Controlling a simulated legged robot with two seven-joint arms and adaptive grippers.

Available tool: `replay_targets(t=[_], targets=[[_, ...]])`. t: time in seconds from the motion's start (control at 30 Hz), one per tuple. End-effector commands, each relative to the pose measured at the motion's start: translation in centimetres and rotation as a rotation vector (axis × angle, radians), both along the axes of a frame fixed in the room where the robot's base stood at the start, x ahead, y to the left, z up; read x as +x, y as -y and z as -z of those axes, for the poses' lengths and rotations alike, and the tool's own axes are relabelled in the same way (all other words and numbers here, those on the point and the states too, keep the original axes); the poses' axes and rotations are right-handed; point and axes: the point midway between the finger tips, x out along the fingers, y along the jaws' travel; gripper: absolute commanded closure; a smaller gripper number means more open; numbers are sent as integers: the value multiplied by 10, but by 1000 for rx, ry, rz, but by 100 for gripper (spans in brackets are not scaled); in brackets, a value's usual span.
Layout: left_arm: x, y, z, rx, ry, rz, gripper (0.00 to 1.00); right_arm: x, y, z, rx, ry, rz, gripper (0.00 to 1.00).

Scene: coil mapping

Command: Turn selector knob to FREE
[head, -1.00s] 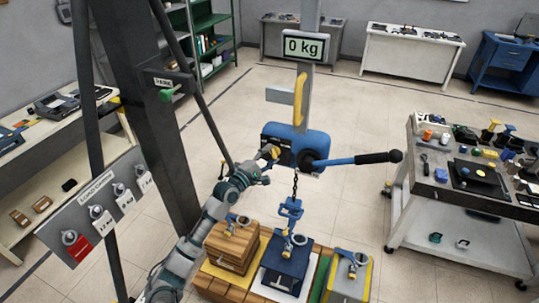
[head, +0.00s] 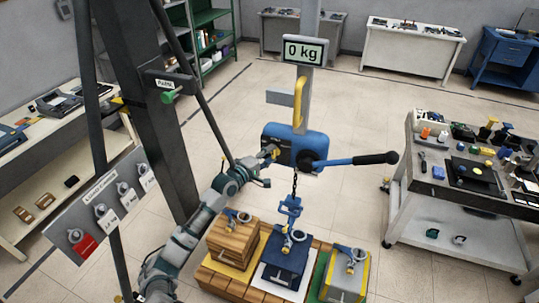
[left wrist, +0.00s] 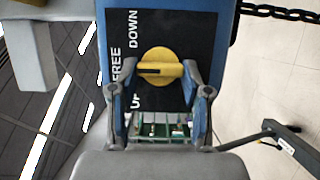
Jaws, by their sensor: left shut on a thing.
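The yellow selector knob (left wrist: 160,70) sits on a black plate (left wrist: 183,30) lettered DOWN, FREE and UP on the blue hoist body (head: 315,144). In the left wrist view the dark mark on the knob points left, towards the word FREE. My left gripper (head: 269,153) reaches the hoist's left side in the head view. In the left wrist view its two fingers (left wrist: 160,77) are shut on the knob, one on each side. My right gripper is in neither view.
A lever with a black grip (head: 375,158) sticks out right of the hoist. A chain and blue hook (head: 290,206) hang over a blue weight block (head: 285,258), beside a wooden crate (head: 232,240). A dark post (head: 150,120) stands left; a tool cart (head: 460,240) stands right.

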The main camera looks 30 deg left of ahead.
Motion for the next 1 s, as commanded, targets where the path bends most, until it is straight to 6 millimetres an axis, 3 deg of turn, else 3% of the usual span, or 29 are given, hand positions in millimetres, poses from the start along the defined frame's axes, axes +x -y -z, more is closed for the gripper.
replay_targets(t=[0.03, 0.13, 0.17, 0.23, 0.27, 0.67, 1.0], targets=[[0, 2, 8, 0, -17, 4, 87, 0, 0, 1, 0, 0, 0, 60], [0, 2, 9, 0, -18, 4, 87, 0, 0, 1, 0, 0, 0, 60], [0, 2, 9, 0, -18, 4, 47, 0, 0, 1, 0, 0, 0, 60], [0, 2, 9, -1, -18, 4, 30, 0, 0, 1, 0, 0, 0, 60], [0, 2, 8, -1, -17, 4, 27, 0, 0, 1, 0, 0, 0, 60], [-8, -1, 5, -2, -8, 2, 27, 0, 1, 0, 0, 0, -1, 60], [-72, -12, 8, -2, -13, 3, 27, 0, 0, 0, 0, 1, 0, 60]])
